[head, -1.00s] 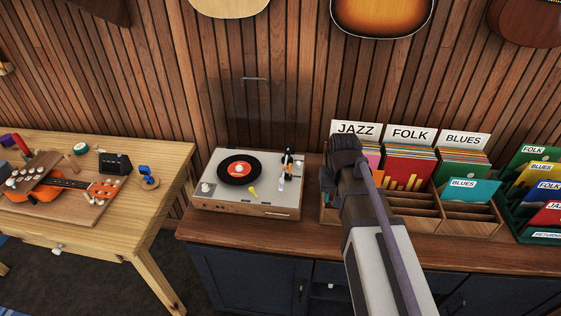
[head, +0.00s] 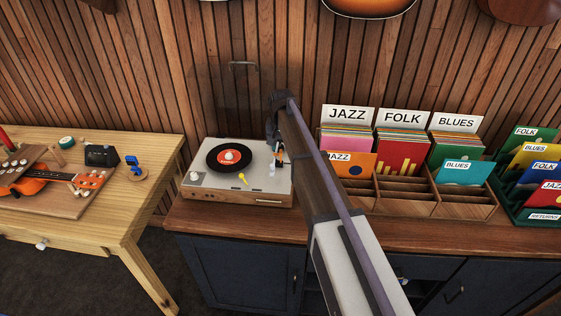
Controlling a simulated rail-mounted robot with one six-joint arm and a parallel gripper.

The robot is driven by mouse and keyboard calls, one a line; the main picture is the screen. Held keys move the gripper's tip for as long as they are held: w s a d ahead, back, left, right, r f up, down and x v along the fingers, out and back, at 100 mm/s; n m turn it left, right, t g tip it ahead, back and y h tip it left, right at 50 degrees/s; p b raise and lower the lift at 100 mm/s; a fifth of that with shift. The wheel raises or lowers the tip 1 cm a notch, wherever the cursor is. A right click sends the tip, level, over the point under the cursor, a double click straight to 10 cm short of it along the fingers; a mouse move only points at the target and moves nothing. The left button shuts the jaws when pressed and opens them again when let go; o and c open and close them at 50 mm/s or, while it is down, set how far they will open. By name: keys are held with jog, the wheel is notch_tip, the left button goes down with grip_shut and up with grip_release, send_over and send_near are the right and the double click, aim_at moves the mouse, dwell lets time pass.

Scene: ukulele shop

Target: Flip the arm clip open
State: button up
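The turntable (head: 203,180) stands on the dark-topped cabinet with its clear lid raised. A black record with a red label (head: 222,157) lies on its platter. The tonearm and its arm clip are at the right side of the deck, where my arm and gripper (head: 279,147) hide most of them. A small orange-and-dark part (head: 280,157) shows just below my gripper. My gripper is over the right edge of the turntable; its fingertips are too small and covered to tell whether they are open or touching the clip.
Record bins (head: 408,205) with Jazz, Folk and Blues cards stand right of my arm. A green returns crate (head: 510,212) is at far right. A wooden workbench (head: 110,212) with an orange ukulele (head: 35,184) stands at left. The cabinet top (head: 225,218) before the turntable is clear.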

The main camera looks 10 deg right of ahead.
notch_tip(320, 180, down, 2)
jog(key=shift+f+b, duration=0.2)
jog(key=shift+b, duration=0.25)
jog(key=shift+r, duration=0.1)
jog(key=shift+c, duration=0.3)
grip_shut()
